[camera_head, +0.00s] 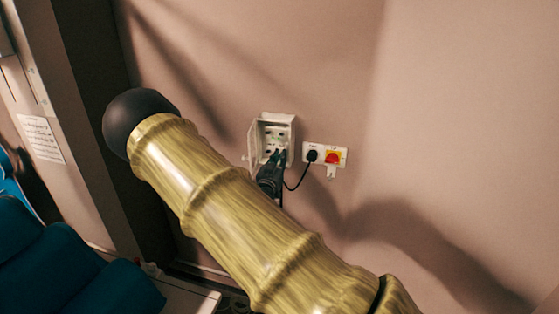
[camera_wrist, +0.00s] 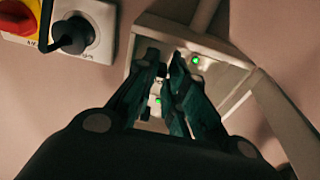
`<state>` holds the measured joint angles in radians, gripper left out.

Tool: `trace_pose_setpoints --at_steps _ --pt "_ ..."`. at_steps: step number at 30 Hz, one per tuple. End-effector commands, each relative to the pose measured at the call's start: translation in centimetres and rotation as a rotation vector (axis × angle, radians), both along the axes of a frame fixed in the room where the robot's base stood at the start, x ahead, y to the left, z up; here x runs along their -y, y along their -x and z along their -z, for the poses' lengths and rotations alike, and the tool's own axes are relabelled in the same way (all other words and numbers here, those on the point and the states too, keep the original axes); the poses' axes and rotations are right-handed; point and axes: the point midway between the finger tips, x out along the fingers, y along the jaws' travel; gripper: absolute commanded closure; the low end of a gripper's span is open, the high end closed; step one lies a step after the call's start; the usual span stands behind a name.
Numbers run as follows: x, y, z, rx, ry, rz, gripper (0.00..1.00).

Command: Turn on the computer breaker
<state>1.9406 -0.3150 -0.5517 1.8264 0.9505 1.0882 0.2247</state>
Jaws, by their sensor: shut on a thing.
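A small white breaker box (camera_head: 281,117) is mounted on the wall, with its door (camera_head: 253,146) swung open to the left. In the wrist view the box (camera_wrist: 215,45) fills the upper middle, and green lights (camera_wrist: 196,60) show inside it. My gripper (camera_head: 278,155) reaches into the lower part of the open box. In the wrist view its dark fingertips (camera_wrist: 165,62) are close together in front of the breaker row, shut on a breaker switch. The fingers hide that switch, and I cannot read its label.
Right of the box are a socket with a black plug (camera_head: 311,156) and a red rotary switch on yellow (camera_head: 333,157). A black cable (camera_head: 295,186) hangs from the plug. Blue seats (camera_head: 60,262) stand at lower left. The wall to the right is clear.

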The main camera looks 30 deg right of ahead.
Motion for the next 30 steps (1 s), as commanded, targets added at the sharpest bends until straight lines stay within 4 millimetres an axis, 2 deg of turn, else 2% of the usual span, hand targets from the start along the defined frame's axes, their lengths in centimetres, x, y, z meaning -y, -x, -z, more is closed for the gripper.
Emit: trace_pose_setpoints --at_steps 15,30 --pt "0.2 -0.1 -1.5 -0.197 -0.234 0.000 1.00" --pt "0.3 -0.2 -1.7 -0.269 -0.313 0.001 1.00"
